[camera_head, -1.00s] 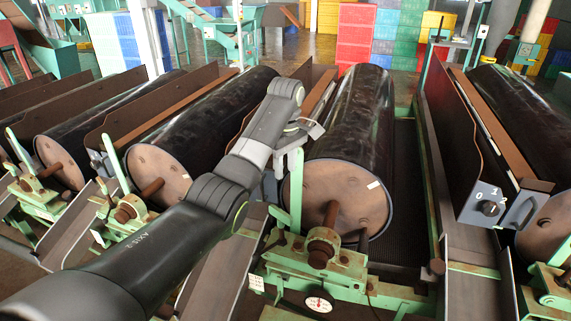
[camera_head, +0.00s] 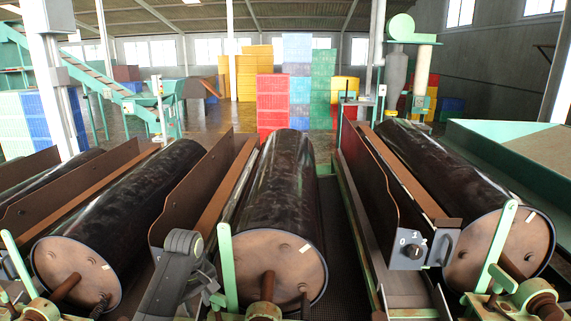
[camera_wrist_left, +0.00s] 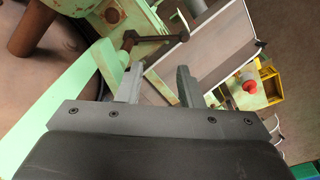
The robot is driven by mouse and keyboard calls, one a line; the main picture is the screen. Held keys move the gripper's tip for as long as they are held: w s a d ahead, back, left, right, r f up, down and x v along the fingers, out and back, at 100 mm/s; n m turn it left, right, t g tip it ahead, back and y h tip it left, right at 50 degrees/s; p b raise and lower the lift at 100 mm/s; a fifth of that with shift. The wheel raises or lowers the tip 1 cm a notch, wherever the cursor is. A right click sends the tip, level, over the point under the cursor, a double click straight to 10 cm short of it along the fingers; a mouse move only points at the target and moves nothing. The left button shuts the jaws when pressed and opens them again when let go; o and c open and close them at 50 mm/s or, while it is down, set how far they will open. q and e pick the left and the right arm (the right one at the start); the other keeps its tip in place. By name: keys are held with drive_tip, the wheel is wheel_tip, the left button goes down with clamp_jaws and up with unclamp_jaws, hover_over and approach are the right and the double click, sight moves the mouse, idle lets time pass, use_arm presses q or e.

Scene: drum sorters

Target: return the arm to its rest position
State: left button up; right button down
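My left gripper (camera_head: 211,289) is small and partly hard to make out there, beside a light green lever (camera_head: 227,268). In the left wrist view, my left gripper (camera_wrist_left: 157,76) shows two grey fingers spread apart with nothing between them. Green machine frame parts (camera_wrist_left: 145,50) lie beyond the fingers. My right gripper is not in either view.
Dark drums stand in a row: left (camera_head: 125,215), middle (camera_head: 279,195) and right (camera_head: 450,180). A control box with a dial (camera_head: 413,250) sits between middle and right. The wrist view shows a red button on a yellow box (camera_wrist_left: 248,86). Stacked crates (camera_head: 272,105) stand far back.

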use_arm(q)
drive_tip(key=s+a+f+m+t, duration=0.1)
drive_tip(key=s+a+f+m, duration=0.1)
drive_tip(key=s+f, duration=0.35)
drive_tip(key=s+a+f+m, duration=0.1)
drive_tip(key=s+f, duration=0.2)
drive_tip(key=s, duration=0.6)
drive_tip(key=s+a+f+m+t, duration=0.1)
drive_tip(key=s+a+f+m, duration=0.1)
drive_tip(key=s+f, duration=0.35)
drive_tip(key=s+a+r+m+y, duration=0.1)
drive_tip(key=s+r+m, duration=0.15)
drive_tip(key=s, duration=0.75)
drive_tip(key=s+a+r+m+y, duration=0.1)
drive_tip(key=s+r, duration=0.3)
drive_tip(key=s, duration=0.7)
wheel_tip(320, 180, down, 29)
drive_tip(key=w+a+b, duration=0.1)
drive_tip(key=a+b, duration=0.1)
drive_tip(key=b, duration=0.3)
drive_tip(key=s+d+f+g+b, duration=0.1)
drive_tip(key=s+f+b, duration=0.1)
drive_tip(key=s+f, duration=0.5)
drive_tip(key=s+f+h+b, duration=0.1)
drive_tip(key=s+f+b, duration=0.2)
drive_tip(key=s+f, duration=0.5)
wheel_tip(320, 180, down, 7)
drive_tip(key=shift+s+d+f+g, duration=0.2)
drive_tip(key=shift+s+d+g, duration=0.1)
drive_tip(key=shift+d+g, duration=0.1)
